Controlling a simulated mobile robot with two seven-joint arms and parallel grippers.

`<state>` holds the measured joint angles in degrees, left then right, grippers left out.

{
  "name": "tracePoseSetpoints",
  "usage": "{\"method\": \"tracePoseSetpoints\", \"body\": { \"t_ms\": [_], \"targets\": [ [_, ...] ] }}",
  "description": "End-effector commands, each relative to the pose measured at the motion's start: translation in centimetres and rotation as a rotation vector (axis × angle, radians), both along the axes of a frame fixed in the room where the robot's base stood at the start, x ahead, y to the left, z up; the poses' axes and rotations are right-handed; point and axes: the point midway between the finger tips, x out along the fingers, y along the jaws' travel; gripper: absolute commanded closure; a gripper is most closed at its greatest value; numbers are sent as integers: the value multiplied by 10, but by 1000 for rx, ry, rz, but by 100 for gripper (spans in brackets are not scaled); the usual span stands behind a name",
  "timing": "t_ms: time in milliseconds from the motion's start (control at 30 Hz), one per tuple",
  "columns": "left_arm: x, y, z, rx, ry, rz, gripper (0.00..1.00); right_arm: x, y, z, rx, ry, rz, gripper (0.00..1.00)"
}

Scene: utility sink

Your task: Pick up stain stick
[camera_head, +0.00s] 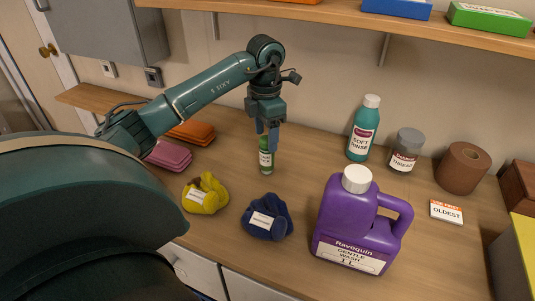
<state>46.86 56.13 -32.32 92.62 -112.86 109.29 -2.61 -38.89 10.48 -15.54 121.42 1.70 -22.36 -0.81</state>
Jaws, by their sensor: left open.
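A small green bottle-like stick with a pale label, which looks like the stain stick (266,159), stands upright on the wooden counter. My left gripper (267,138) points down right at its top, with the fingers open around or just in front of it. I cannot tell whether the fingers touch it. The fingers hide part of the stick's upper end. My right gripper is not in view.
A yellow cloth bundle (205,194) and a navy one (267,218) lie in front. A large purple jug (347,228) stands front right. A teal bottle (362,130), grey-lidded jar (405,151) and brown roll (462,168) stand right. Pink (170,155) and orange (191,131) cases lie left.

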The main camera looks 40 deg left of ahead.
Motion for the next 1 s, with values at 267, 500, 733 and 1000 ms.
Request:
{"method": "tracePoseSetpoints", "body": {
  "t_ms": [267,500,733,1000],
  "targets": [
    [-1,-3,-26,-1,5,-1,40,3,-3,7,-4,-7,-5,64],
    [-1,-4,-56,-1,0,0,40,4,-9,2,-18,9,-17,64],
    [0,-3,-59,0,-1,0,40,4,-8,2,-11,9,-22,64],
    [-1,-3,-59,0,-1,0,60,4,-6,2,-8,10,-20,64]
  ]
}}
